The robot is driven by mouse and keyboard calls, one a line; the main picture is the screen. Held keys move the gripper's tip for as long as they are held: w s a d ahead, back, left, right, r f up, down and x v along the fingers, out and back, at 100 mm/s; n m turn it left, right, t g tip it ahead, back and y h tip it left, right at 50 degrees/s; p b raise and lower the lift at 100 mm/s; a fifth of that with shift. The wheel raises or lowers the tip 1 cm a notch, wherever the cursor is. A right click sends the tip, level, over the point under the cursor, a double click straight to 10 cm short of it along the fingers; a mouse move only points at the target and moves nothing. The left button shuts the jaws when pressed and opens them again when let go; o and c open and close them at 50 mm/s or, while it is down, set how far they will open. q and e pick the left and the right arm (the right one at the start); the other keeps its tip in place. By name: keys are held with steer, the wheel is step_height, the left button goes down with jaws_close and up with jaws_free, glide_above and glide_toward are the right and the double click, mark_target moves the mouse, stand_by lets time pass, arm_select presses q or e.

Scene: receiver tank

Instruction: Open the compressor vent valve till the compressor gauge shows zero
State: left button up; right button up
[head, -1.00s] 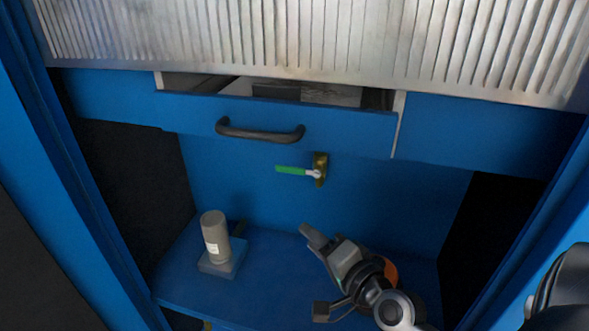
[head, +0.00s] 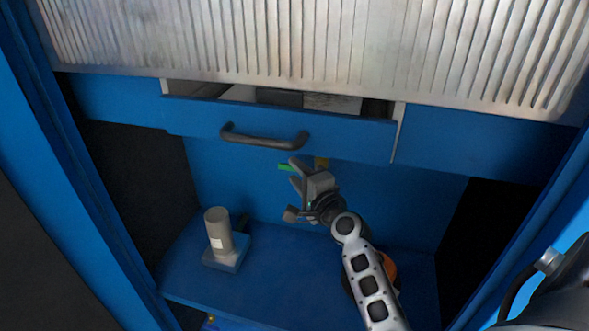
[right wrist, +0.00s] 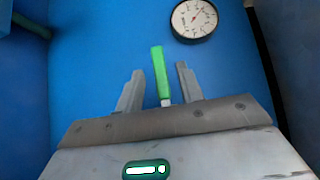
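The vent valve has a green lever handle (head: 285,167) on the blue back panel below the drawer. My left gripper is not in view.
A partly open blue drawer with a black handle (head: 264,138) hangs just above my right gripper. A grey cylinder (head: 218,230) on a block stands on the blue shelf (head: 200,284) at left. An orange round thing (head: 388,268) shows behind my right arm.

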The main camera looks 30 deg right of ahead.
steer(key=shift+w, duration=0.75)
